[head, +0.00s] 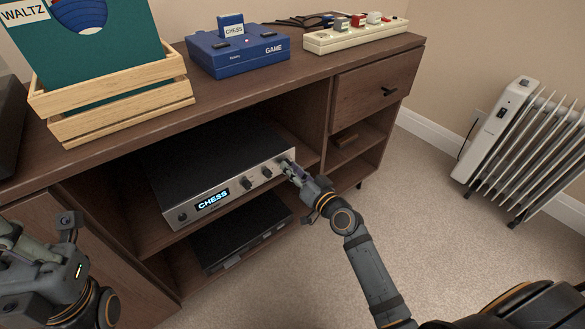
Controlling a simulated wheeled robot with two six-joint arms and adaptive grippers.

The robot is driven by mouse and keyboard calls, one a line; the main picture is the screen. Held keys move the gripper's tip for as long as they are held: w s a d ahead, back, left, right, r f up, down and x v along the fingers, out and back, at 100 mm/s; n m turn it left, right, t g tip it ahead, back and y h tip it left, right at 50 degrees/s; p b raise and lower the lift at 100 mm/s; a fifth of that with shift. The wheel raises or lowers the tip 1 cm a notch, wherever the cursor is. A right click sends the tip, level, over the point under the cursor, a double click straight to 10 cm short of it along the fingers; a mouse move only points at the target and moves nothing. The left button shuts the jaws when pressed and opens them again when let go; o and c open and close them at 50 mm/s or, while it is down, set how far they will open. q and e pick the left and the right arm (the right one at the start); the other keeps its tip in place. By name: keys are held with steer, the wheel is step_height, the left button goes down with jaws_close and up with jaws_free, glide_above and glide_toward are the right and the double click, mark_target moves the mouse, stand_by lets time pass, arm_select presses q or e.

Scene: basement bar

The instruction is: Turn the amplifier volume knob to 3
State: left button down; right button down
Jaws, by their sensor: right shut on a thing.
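The amplifier (215,165) sits on the cabinet's upper open shelf, with a black top and a silver front. Its lit display (213,200) reads CHESS. Two dark knobs show right of the display, one nearer it (246,183) and one farther right (267,172). My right gripper (289,168) is at the right end of the front panel, shut on a knob there that its fingers mostly hide. The knob's pointer and scale cannot be read. My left gripper (68,228) is at the lower left, away from the amplifier; its jaw opening is unclear.
A black flat device (240,235) lies on the shelf below. On the cabinet top (205,95) stand a wooden record crate (115,100), a blue game console (238,50) and a power strip (362,36). A white radiator (500,130) stands at right; carpet between is clear.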

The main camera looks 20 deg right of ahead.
steer(key=shift+m, duration=0.4)
steer(key=c, duration=1.1)
jaws_free()
steer(key=v, duration=1.2)
